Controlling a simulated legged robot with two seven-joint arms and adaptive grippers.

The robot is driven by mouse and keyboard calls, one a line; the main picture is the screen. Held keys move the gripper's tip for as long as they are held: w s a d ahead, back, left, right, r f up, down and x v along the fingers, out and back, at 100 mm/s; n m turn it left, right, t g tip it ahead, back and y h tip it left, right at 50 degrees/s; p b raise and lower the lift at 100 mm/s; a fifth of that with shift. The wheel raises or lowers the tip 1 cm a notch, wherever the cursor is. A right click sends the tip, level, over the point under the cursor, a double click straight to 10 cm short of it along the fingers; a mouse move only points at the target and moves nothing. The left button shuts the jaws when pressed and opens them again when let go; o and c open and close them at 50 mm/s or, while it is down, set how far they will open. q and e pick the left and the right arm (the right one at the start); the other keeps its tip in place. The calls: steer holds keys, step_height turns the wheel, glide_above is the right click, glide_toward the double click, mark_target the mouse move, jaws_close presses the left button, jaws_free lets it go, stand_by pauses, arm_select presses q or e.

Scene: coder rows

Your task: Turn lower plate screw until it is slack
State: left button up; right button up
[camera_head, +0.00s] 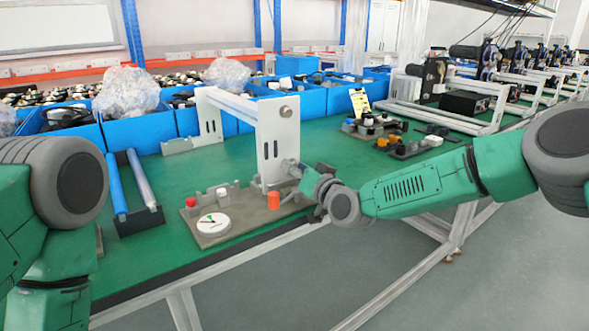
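A white upright frame (278,133) stands on the green table, with a round knob near its top. A grey base plate (214,238) with a dial, small blocks and an orange cylinder lies at its foot. My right gripper (296,172) reaches in from the right, at the lower part of the white upright. Its fingertips are small and partly hidden, so I cannot tell whether they are open or touch anything. I cannot make out the lower plate screw; the gripper covers that area. My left arm shows at the left edge; its gripper is out of view.
A black holder with blue and grey rollers (138,193) stands to the left. Blue bins (142,132) line the back of the green table (180,176). A tray with small parts (408,146) lies at the right. The table's front edge runs close below the base plate.

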jaws_close()
steer(key=n, duration=0.4)
steer(key=shift+s+a+r+p, duration=0.1)
steer(key=shift+r+p, duration=0.05)
steer(key=shift+p, duration=0.25)
steer(key=shift+n, duration=1.1)
steer(key=n, duration=0.3)
steer(key=shift+n, duration=0.3)
jaws_free()
